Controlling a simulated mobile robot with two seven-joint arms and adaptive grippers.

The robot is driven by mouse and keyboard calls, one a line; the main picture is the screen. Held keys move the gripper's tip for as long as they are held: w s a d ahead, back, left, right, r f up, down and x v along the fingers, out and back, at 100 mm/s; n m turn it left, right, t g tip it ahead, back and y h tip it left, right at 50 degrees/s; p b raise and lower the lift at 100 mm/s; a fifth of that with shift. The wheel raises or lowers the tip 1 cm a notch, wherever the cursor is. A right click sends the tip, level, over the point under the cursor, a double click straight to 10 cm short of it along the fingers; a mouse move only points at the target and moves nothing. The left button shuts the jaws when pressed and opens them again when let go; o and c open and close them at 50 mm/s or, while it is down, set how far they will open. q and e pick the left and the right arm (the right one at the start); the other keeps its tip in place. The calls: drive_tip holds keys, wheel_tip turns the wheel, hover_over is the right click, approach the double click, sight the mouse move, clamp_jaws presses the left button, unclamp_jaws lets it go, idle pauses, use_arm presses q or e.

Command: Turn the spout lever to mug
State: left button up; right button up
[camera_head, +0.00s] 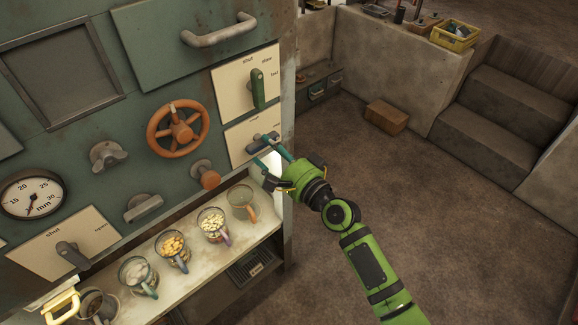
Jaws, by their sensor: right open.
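A grey lever (262,143) sits on a cream plate at the right edge of the machine's front, and its lettering is too small to read. It lies nearly level and seems to be the spout lever. My right gripper (271,156) is open at the plate's lower right, its two teal fingers beside the lever's right end. I cannot tell whether they touch it. A clear mug (240,197) with an orange handle stands on the shelf below and looks empty. My left gripper is not in view.
Several filled mugs (212,221) line the shelf (205,248). A green lever (257,88), an orange handwheel (178,130), an orange knob (209,179) and a dark lever (72,254) project from the panel. Open floor (420,210) lies right of the machine.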

drive_tip(key=v, duration=0.9)
drive_tip(key=shift+s, duration=0.15)
drive_tip(key=shift+d, duration=0.1)
idle(1.1)
